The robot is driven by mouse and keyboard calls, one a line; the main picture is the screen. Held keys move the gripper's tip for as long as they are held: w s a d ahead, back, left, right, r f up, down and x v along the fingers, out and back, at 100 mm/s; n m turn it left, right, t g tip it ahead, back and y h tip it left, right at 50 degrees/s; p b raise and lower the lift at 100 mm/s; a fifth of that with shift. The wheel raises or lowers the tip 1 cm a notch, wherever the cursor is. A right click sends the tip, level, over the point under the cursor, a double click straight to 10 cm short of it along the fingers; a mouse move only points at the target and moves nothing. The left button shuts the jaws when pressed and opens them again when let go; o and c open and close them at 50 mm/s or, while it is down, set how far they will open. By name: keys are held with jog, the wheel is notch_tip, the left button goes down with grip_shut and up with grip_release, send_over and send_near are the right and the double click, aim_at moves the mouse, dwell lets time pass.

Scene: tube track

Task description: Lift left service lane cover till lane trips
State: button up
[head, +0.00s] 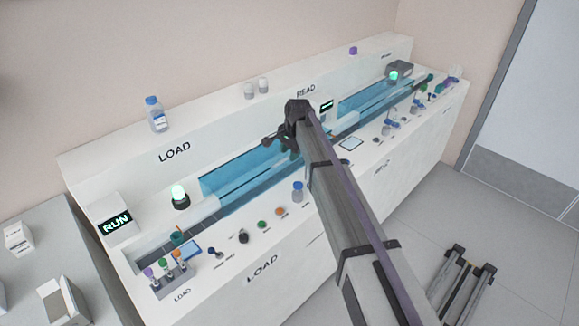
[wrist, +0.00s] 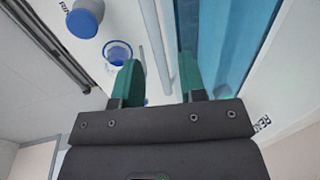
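The left service lane cover (head: 238,172) is a clear blue panel lying over the track between LOAD and READ in the head view. A blue panel also fills the upper right of the wrist view (wrist: 232,45). My gripper (head: 277,141) is over the cover's right part, and my arm hides some of the cover there. In the wrist view my gripper's green fingers (wrist: 159,66) are apart. A thin grey bar (wrist: 157,45) shows in the gap between them; I cannot tell whether either finger touches it. The right finger overlaps the blue panel's near edge.
The RUN display (head: 116,222) and beacon (head: 180,196) are lit green. A second blue cover (head: 372,99) lies to the right. Coloured buttons, a blue-capped bottle (head: 297,191) and a tube rack (head: 168,278) line the front ledge. A blue-rimmed cup (wrist: 118,53) is near the left finger.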

jog(key=shift+w+a+f, duration=0.1)
jog(key=shift+f, duration=0.65)
jog(key=shift+r, duration=0.15)
grip_shut()
